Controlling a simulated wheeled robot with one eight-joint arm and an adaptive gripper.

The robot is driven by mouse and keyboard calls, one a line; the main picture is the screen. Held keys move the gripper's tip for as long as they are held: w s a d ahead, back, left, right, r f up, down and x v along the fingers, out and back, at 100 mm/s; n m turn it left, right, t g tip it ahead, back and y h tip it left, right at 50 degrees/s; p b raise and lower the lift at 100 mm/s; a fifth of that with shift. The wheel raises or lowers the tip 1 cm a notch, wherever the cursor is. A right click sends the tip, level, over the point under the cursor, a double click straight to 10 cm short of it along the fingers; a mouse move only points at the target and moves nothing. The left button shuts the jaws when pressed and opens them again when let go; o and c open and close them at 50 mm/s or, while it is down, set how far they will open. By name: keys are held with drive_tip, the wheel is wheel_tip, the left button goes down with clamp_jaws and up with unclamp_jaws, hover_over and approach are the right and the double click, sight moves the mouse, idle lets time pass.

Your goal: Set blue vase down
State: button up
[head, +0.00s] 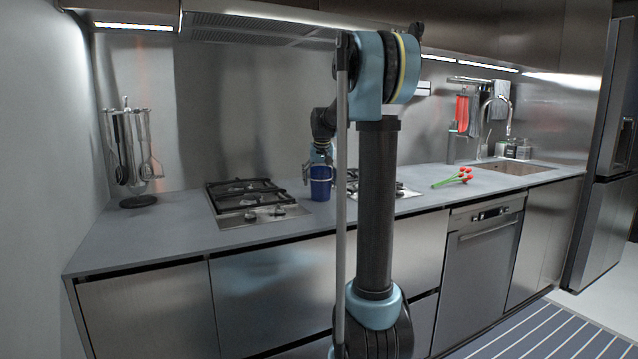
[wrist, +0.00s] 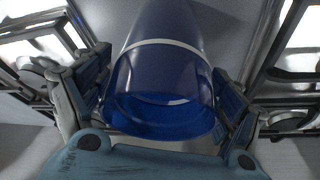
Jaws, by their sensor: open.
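The blue vase (head: 320,189) stands upright on the grey counter (head: 150,228), between the two gas hobs. In the wrist view the vase (wrist: 165,70) is glossy, dark blue and see-through, with a pale band around it and a brighter blue inside its wide rim. My gripper (head: 320,174) is at the vase's upper part, with its fingers on either side. The jaws are open around the vase. Whether a pad still touches the glass is hard to tell. My arm column hides part of the counter to the right.
The left hob (head: 250,198) is close to the vase, and the right hob (head: 385,188) is partly behind my arm. A utensil stand (head: 139,200) is at the far left. Red tulips (head: 453,178) lie near the sink (head: 515,168). The counter's front left is clear.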

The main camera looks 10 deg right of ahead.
drive_tip(key=shift+r, duration=0.1)
drive_tip(key=v, duration=1.2)
